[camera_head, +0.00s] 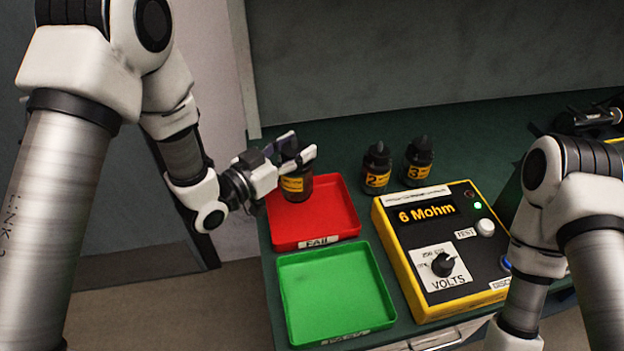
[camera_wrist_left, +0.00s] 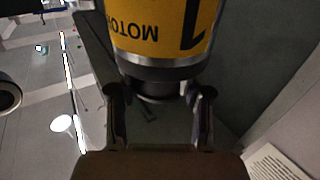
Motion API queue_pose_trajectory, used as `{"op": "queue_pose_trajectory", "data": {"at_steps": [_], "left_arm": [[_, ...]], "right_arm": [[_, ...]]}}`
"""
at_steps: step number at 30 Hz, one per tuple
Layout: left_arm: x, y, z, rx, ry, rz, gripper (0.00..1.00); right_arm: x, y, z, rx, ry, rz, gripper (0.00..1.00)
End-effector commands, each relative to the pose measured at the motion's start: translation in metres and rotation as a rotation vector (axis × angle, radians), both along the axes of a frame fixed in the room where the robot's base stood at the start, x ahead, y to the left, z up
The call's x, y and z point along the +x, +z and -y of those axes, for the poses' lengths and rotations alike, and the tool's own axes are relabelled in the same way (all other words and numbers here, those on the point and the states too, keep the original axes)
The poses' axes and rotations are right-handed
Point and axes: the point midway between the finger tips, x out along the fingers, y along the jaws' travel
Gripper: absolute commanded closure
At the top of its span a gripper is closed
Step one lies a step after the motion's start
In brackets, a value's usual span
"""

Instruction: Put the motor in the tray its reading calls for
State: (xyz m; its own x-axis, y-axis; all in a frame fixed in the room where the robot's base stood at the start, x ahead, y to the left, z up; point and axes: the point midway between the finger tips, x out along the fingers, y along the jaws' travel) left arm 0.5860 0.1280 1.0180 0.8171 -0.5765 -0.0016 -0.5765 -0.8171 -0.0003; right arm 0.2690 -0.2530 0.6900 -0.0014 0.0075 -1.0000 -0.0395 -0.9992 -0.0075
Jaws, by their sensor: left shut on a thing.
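My left gripper (camera_head: 302,148) is shut on the top of motor 1 (camera_head: 297,184), a dark cylinder with a yellow label. The motor is upright at the back left of the red FAIL tray (camera_head: 335,222); I cannot tell whether it touches the tray floor. In the left wrist view the motor (camera_wrist_left: 160,30) shows its "1 MOTOR" label, its neck between the fingers (camera_wrist_left: 155,100). The green tray (camera_head: 335,290) in front is empty; its label is unreadable. The yellow tester (camera_head: 408,262) reads "6 Mohm" and has a lit green lamp. My right gripper is out of view.
Motor 2 (camera_head: 376,168) and motor 3 (camera_head: 417,162) stand upright on the green bench behind the tester. Dark equipment (camera_head: 585,120) lies at the far right. A grey wall closes the back. The bench's left edge runs close beside the trays.

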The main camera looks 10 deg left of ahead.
Motion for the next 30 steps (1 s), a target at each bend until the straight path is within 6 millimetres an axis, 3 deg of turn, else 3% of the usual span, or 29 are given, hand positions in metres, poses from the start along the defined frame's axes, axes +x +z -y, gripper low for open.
{"op": "queue_pose_trajectory", "data": {"at_steps": [4, 16, 30], "left_arm": [[0.000, -0.026, 0.000, -0.002, 0.001, 0.001, 1.00], [0.000, -0.076, 0.000, -0.002, 0.002, 0.003, 1.00], [0.001, -0.086, 0.000, -0.003, 0.003, 0.005, 1.00]], "right_arm": [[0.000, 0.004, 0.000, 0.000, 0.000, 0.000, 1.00], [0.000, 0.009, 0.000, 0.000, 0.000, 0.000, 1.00], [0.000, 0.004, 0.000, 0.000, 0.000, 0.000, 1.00]]}}
